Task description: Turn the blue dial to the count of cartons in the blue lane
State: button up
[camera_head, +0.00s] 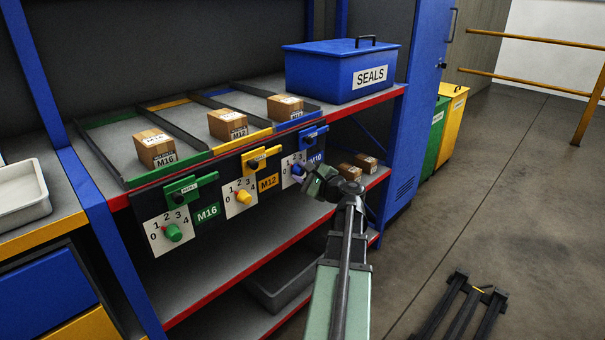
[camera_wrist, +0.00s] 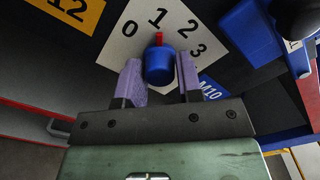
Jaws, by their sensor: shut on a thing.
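The blue dial (camera_wrist: 159,66) sits on a white plate numbered from 0 upward. Its red pointer is at the 1 in the wrist view. My gripper (camera_wrist: 160,78) is shut on the dial, one purple finger on each side. In the head view, my gripper (camera_head: 308,180) largely hides the dial and part of its plate (camera_head: 290,163). The blue lane (camera_head: 252,113) on the shelf above shows one brown carton (camera_head: 285,107) at its front end. A blue latch (camera_head: 312,136) with a black knob sits above the dial, beside the M10 label.
Yellow dial (camera_head: 243,197) and green dial (camera_head: 173,232) sit to the left, below lanes with one carton each. A blue SEALS box (camera_head: 340,72) stands right of the lanes. Two cartons (camera_head: 356,166) lie on the lower shelf. Floor at right is mostly clear.

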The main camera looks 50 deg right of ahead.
jog(key=o, duration=0.9)
jog(key=s, duration=0.3)
jog(key=s+a, duration=0.1)
jog(key=s, duration=0.6)
jog(key=shift+s+a, duration=0.3)
jog(key=shift+s, duration=0.05)
